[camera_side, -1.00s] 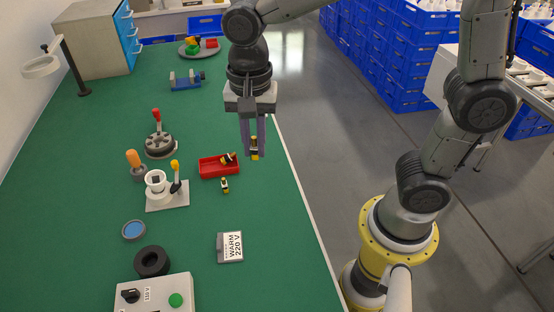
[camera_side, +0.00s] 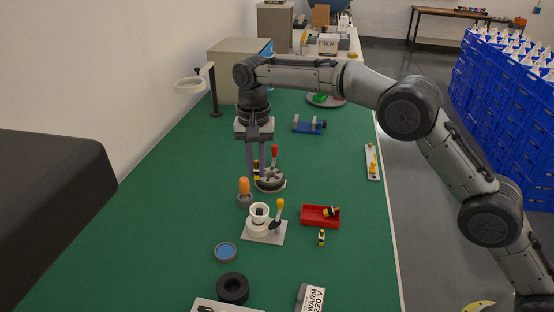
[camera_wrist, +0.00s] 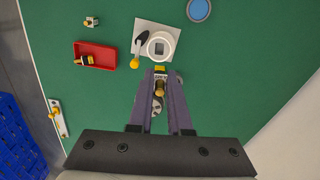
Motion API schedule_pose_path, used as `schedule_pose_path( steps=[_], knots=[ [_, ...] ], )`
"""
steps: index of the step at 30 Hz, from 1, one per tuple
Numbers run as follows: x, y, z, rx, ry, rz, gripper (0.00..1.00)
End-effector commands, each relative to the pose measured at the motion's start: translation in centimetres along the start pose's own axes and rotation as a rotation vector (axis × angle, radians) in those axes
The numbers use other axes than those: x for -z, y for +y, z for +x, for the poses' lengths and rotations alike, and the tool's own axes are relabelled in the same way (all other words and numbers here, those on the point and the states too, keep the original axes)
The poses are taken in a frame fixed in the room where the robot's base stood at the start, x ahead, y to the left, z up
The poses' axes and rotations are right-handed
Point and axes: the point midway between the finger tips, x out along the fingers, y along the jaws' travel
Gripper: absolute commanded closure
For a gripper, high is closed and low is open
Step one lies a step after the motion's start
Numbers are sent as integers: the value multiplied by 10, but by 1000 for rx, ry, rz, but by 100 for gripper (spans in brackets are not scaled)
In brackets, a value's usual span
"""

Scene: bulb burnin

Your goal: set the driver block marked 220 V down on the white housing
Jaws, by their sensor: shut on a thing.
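My gripper (camera_side: 257,174) is shut on a small black-and-yellow driver block (camera_side: 256,166), upright between the fingers; its marking is not readable. In the wrist view, the block's yellow end (camera_wrist: 160,68) shows between the fingertips. The white housing (camera_side: 259,215) is a round cup on a pale plate, with a dark square opening inside. It shows just ahead of the fingertips in the wrist view (camera_wrist: 161,47). In the side view, my gripper is above and beyond the housing, apart from it. Similar blocks lie in the red tray (camera_side: 309,217) and stand beside it (camera_side: 322,238).
A yellow-handled lever (camera_side: 278,212) stands on the housing's plate. A "WARM 220 V" sign (camera_side: 311,298) lies at the front.

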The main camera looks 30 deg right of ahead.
Motion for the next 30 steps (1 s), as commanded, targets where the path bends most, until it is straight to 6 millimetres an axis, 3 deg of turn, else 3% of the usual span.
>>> schedule_pose_path(
  steps=[3,6,30],
  knots=[
    [6,-6,27,-2,1,4,100],
    [6,-5,40,-1,2,6,100],
    [4,-4,98,0,5,8,100]
  ],
)
